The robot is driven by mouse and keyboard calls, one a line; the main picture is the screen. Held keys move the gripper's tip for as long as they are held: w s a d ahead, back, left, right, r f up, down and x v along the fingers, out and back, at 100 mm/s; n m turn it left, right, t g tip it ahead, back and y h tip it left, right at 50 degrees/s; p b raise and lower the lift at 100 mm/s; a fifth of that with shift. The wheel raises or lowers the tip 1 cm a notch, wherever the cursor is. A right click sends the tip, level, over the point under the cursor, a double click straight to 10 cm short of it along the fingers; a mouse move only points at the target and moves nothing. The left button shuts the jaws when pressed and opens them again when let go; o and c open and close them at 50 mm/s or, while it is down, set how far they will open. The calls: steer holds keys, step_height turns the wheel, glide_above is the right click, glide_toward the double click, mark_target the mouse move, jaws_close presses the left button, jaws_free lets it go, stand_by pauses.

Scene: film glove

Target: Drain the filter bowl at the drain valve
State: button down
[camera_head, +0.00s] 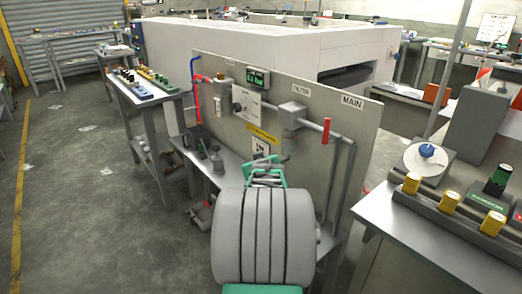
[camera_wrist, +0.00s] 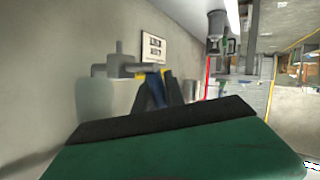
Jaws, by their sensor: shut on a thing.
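My gripper (camera_head: 266,172) is in front of the upright panel (camera_head: 345,125), low on its face under a yellow label and a white sign. In the wrist view, the dark fingers (camera_wrist: 157,96) are close together on a narrow blue part (camera_wrist: 155,91), which I cannot identify for certain. Just beyond them is a grey valve-like fitting (camera_wrist: 120,64) on the panel. My arm hides the lower middle of the panel. I cannot tell which part is the drain valve.
A metal shelf (camera_head: 205,168) with dark containers runs along the panel's left foot. A red-handled pipe (camera_head: 326,130) stands at the right. A bench (camera_head: 390,215) with yellow-capped items is close on the right. A side table (camera_head: 140,93) is behind left. The left floor is mostly clear.

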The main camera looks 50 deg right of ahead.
steer(key=shift+f+n+g+y+p, duration=0.7)
steer(key=shift+g+p, duration=0.95)
steer(key=shift+p, duration=0.95)
steer(key=shift+f+n+g+y+p, duration=0.7)
steer(key=shift+g+p, duration=1)
steer(key=shift+p, duration=0.95)
steer(key=shift+f+n+g+y+p, duration=0.5)
steer(key=shift+f+n+g+p, duration=0.3)
steer(key=shift+g+p, duration=1.35)
steer(key=shift+f+t+p, duration=0.15)
steer(key=shift+t+p, duration=0.25)
steer(key=shift+p, duration=0.05)
steer(key=c, duration=1.4)
jaws_free()
steer(key=v, duration=0.7)
steer(key=shift+a+r, duration=0.2)
steer(key=shift+r, duration=0.15)
